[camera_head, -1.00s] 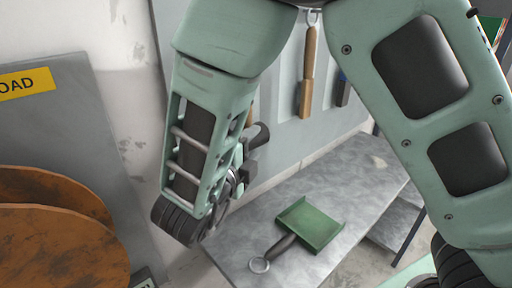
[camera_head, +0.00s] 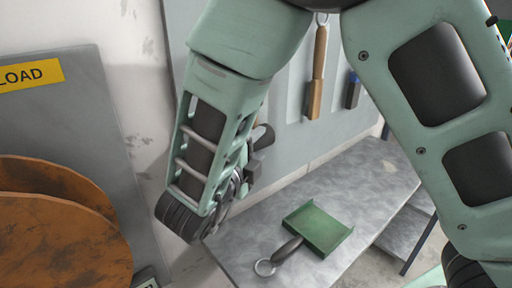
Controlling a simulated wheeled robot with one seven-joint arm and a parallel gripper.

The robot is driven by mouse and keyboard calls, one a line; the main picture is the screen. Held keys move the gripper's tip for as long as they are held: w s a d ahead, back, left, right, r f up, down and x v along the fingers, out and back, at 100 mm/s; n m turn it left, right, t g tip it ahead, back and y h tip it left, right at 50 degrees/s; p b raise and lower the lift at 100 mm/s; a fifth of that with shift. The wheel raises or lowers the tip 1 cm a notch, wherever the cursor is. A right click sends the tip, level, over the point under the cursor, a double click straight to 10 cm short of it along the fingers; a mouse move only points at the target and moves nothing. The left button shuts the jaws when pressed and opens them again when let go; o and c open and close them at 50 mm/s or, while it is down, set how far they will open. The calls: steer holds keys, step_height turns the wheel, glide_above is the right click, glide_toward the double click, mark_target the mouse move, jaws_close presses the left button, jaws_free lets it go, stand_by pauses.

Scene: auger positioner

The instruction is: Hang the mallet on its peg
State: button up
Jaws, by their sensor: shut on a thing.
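My gripper (camera_head: 250,168) is near the middle of the view, mostly hidden behind my green forearm. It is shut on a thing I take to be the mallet. Only a dark rounded part of the mallet (camera_head: 263,138) shows beside the forearm, in front of the grey board, with a sliver of tan by it. The rest of the mallet is hidden. I cannot make out an empty peg; part of the board (camera_head: 284,125) is covered by my arm.
A wooden-handled tool (camera_head: 317,75) hangs on the board by a ring, with a blue tool (camera_head: 353,91) right of it. A green dustpan (camera_head: 318,229) lies on the grey bench (camera_head: 385,178) below. Rusty discs (camera_head: 60,235) stand at left under a yellow sign (camera_head: 30,75).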

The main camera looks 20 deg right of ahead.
steer(key=o, duration=1.4)
